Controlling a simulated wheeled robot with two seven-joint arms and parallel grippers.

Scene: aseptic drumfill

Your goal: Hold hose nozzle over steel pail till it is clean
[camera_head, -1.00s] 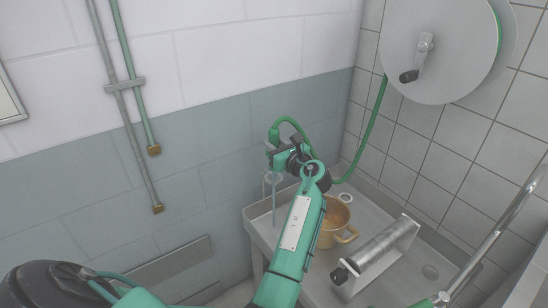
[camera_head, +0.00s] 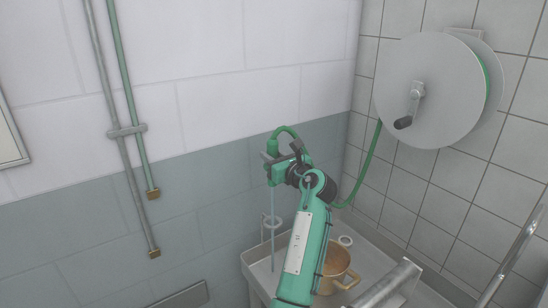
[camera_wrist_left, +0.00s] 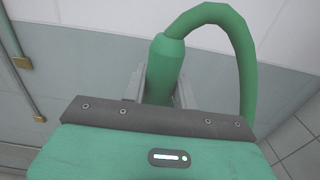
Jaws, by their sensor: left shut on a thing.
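My left gripper (camera_head: 273,168) is shut on the green hose nozzle (camera_head: 273,147) and holds it high, near the wall corner. In the left wrist view the nozzle (camera_wrist_left: 164,65) stands between the two grey fingers, with the hose looping from its top to the right. A thin bluish stream (camera_head: 273,245) runs straight down below the nozzle. A tan pot with side handles (camera_head: 336,268) stands on the steel basin, to the right of the stream and partly behind my arm. I see no plainly steel-coloured pail. My right gripper is out of view.
The steel basin (camera_head: 254,264) fills the corner. A metal box-like piece (camera_head: 388,287) lies right of the pot. The hose reel (camera_head: 430,90) hangs on the tiled wall; pipes run down the left wall.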

